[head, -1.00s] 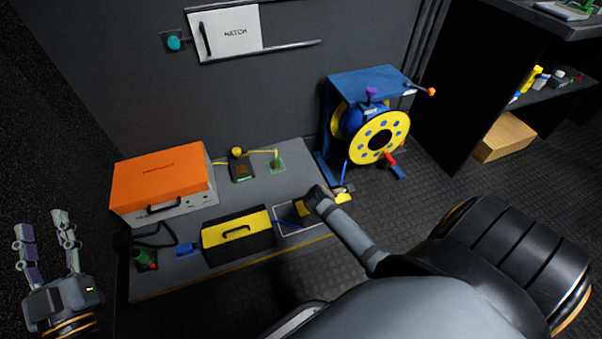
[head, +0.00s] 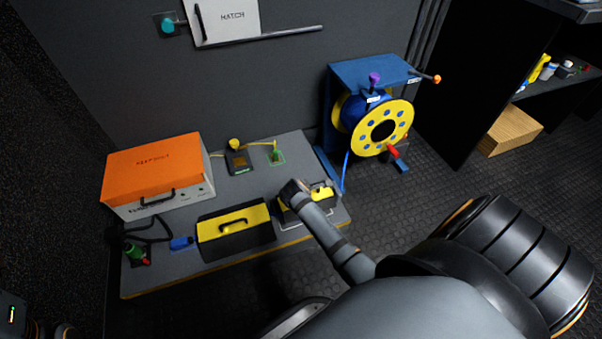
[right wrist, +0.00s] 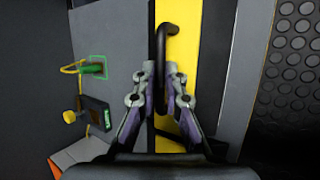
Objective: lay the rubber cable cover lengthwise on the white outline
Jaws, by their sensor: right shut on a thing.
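The rubber cable cover, yellow and black with a black handle, is in my right gripper. In the head view its yellow part (head: 321,193) shows past my right gripper (head: 293,190), which hides much of it. In the right wrist view my right gripper (right wrist: 160,75) is shut on the black handle (right wrist: 161,40), beside the yellow strip (right wrist: 180,30). The white outline (head: 303,229) shows as thin lines on the grey bench around and below the cover. I cannot tell whether the cover touches the bench. Only a housing edge of my left gripper shows at lower left; its fingers are out of frame.
A similar yellow and black cover (head: 254,220) lies just left of the outline. A blue plug (head: 181,243) is at its left end. An orange-topped box (head: 152,165) stands behind, left. A blue cable reel (head: 370,120) stands at the back right.

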